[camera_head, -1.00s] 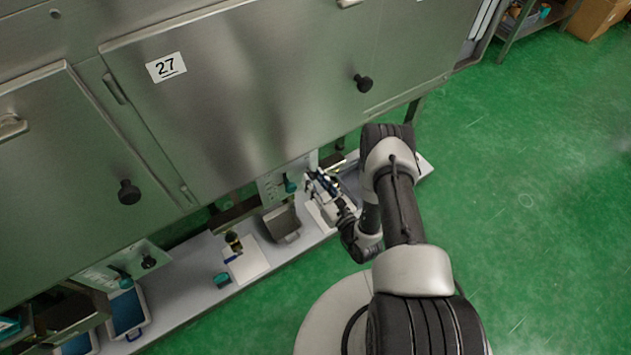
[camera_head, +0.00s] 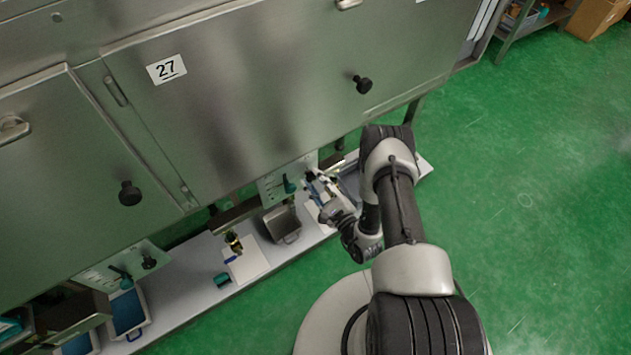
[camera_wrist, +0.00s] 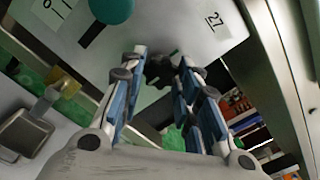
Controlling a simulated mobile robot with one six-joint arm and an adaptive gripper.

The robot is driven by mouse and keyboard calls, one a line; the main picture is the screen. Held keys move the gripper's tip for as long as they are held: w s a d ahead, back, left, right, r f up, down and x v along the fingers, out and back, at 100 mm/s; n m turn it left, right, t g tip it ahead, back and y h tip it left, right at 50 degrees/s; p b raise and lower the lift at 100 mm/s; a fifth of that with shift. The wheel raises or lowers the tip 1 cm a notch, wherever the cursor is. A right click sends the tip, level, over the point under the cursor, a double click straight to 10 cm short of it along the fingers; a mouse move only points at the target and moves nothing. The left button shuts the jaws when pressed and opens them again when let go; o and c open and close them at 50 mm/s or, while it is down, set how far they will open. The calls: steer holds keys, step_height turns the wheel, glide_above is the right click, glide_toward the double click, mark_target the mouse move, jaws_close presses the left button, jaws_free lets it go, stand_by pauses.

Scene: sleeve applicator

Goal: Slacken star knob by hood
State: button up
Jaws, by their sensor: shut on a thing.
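The dark star knob (camera_wrist: 160,69) sits on the light control panel below the hood (camera_head: 250,80) marked 27. In the wrist view it shows between the fingertips and is partly hidden by them. My gripper (camera_wrist: 163,70) is shut on it, with blue-padded fingers on either side. In the head view my gripper (camera_head: 316,182) is at the right end of the panel, and the knob is hard to make out there. A teal-ended black lever (camera_wrist: 111,9) is on the same panel, left of the fingers; it also shows in the head view (camera_head: 289,185).
A pale shelf (camera_head: 190,308) runs under the machine, with a metal tray (camera_head: 283,224), a white sheet (camera_head: 249,263) and a teal item (camera_head: 222,279). Another lever and knob panel (camera_head: 125,268) is at lower left. Green floor (camera_head: 530,200) lies open at right.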

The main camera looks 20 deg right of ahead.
steer(key=shift+w+r+n, duration=0.1)
steer(key=shift+n, duration=0.3)
steer(key=o, duration=1.1)
steer(key=shift+c, duration=0.2)
steer(key=v, duration=0.7)
steer(key=shift+s, duration=0.3)
steer(key=shift+d, duration=0.1)
